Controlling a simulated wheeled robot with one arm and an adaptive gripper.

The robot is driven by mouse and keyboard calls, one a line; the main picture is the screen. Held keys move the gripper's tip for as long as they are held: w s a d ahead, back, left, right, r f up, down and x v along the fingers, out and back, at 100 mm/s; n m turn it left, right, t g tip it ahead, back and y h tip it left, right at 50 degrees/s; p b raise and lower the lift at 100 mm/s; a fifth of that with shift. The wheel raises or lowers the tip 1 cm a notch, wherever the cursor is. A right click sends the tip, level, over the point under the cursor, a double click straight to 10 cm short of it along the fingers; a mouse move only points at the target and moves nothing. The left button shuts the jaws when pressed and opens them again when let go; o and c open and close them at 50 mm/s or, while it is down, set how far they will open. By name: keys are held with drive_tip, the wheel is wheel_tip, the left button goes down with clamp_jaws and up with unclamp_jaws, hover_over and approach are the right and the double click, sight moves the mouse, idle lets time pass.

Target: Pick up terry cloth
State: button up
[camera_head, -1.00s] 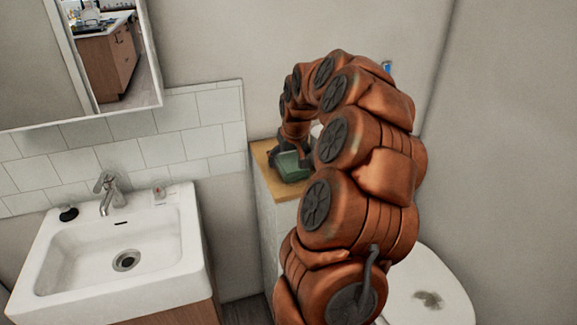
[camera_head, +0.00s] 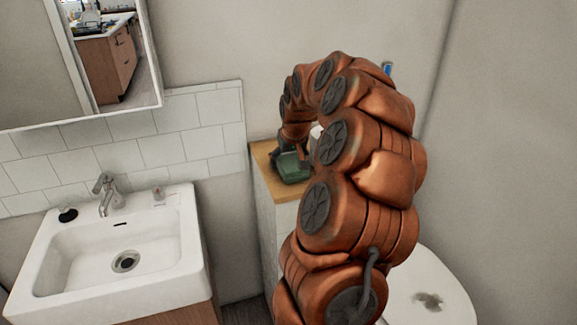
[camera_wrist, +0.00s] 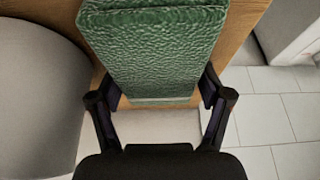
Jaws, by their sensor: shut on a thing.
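The terry cloth is a green, rough-textured folded block (camera_wrist: 155,55). In the wrist view it fills the top middle, between the two dark fingers of my gripper (camera_wrist: 160,100). In the head view the green cloth (camera_head: 291,167) shows at the wooden top of a narrow cabinet, under my gripper (camera_head: 288,152). My gripper is shut on the cloth. From these views I cannot tell whether the cloth touches the wooden top. My arm hides part of the cabinet behind it.
The wooden cabinet top (camera_head: 265,172) lies against the wall. A white sink (camera_head: 60,262) with a faucet (camera_head: 106,193) stands at the left. A white toilet lid (camera_head: 440,285) is at the lower right. Pale floor tiles (camera_wrist: 265,112) show in the wrist view.

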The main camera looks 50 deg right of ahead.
sight(286, 155)
drive_tip(key=shift+c, duration=1.2)
drive_tip(key=shift+r+p, duration=0.15)
drive_tip(key=shift+p, duration=0.15)
drive_tip(key=shift+r, duration=0.15)
drive_tip(key=shift+r+b, duration=0.45)
drive_tip(key=shift+r, duration=1.25)
drive_tip(key=s+a+b, duration=0.1)
drive_tip(key=s+a, duration=0.3)
drive_tip(key=a, duration=0.2)
drive_tip(key=s+a+r+b, duration=0.1)
drive_tip(key=s+a+b, duration=0.1)
drive_tip(key=s+a, duration=0.2)
drive_tip(key=a, duration=0.3)
drive_tip(key=shift+s+a+r, duration=0.2)
drive_tip(key=shift+a+r, duration=0.05)
drive_tip(key=shift+a, duration=0.05)
drive_tip(key=o, duration=0.6)
drive_tip(key=shift+c, duration=0.2)
drive_tip(key=c, duration=0.4)
drive_tip(key=shift+c, duration=0.2)
